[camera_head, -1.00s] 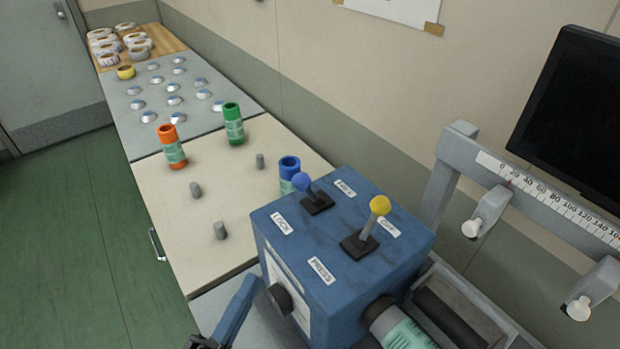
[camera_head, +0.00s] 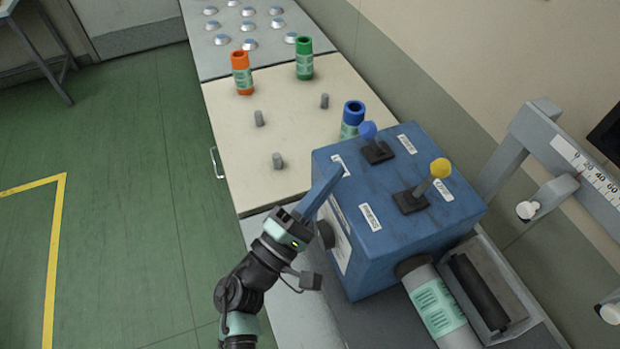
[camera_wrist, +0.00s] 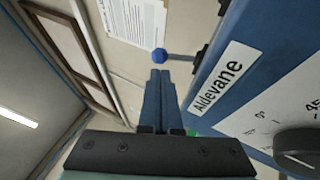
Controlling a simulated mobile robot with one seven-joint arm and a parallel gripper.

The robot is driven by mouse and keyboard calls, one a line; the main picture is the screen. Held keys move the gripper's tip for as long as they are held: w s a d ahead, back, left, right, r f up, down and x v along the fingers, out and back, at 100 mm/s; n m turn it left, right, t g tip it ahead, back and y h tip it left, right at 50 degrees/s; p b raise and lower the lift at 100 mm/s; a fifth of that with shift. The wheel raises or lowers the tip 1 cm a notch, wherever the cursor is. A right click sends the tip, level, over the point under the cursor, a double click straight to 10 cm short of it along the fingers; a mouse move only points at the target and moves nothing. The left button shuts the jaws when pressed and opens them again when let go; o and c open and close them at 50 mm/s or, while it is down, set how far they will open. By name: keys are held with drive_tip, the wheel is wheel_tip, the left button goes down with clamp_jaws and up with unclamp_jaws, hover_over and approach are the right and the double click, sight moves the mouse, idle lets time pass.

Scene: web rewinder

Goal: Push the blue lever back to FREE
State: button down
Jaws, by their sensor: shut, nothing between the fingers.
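The blue lever (camera_head: 368,131) stands on top of the blue box (camera_head: 400,240), on a dark base plate. It leans toward the left, the side of the LOCK label, away from the FREE label (camera_head: 406,144). My gripper (camera_head: 336,172) is shut and empty at the box's left top edge, apart from the lever, and partly covers the LOCK label. In the wrist view the lever's round blue knob (camera_wrist: 159,56) shows just beyond my shut fingertips (camera_wrist: 160,72), its stem running to the right. Contact is not visible.
A yellow-knobbed lever (camera_head: 440,168) stands nearer on the same box. A blue-topped cylinder (camera_head: 352,115) stands close behind the box. Orange (camera_head: 241,72) and green (camera_head: 304,58) cylinders and several grey pegs are on the cream table (camera_head: 240,185). A dial knob (camera_wrist: 297,145) juts from the box.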

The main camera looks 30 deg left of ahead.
sight(363, 136)
drive_tip(key=p+x, duration=0.1)
drive_tip(key=x, duration=0.4)
drive_tip(key=shift+w+p, duration=0.3)
drive_tip(key=shift+p, duration=0.05)
drive_tip(key=shift+r, duration=0.2)
